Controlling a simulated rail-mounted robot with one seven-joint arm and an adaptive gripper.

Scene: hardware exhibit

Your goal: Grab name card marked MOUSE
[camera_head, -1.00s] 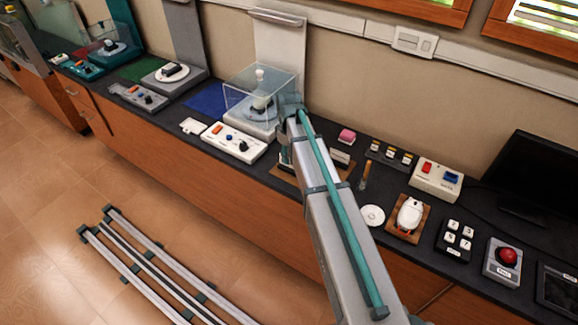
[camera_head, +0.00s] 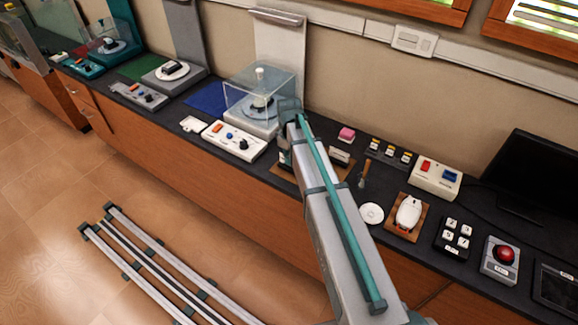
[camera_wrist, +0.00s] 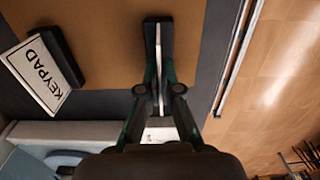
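In the wrist view, a thin name card in a dark holder (camera_wrist: 158,28) stands almost edge-on on a brown board. Its printing cannot be read from this angle. My gripper (camera_wrist: 159,72) has its two fingers drawn close on either side of this card, and they appear to press on it. Left of it is another name card (camera_wrist: 42,75) with a dark holder, marked KEYPAD, apart from the fingers. In the head view my arm hides the gripper and most of the board. A card (camera_head: 339,157) shows just right of my arm, its text too small to read.
A white mouse (camera_head: 408,213) on a brown pad, a white disc (camera_head: 371,213) and a dark keypad (camera_head: 453,238) lie to the right. A clear case (camera_head: 260,92) and a white switch box (camera_head: 234,139) stand left of my arm.

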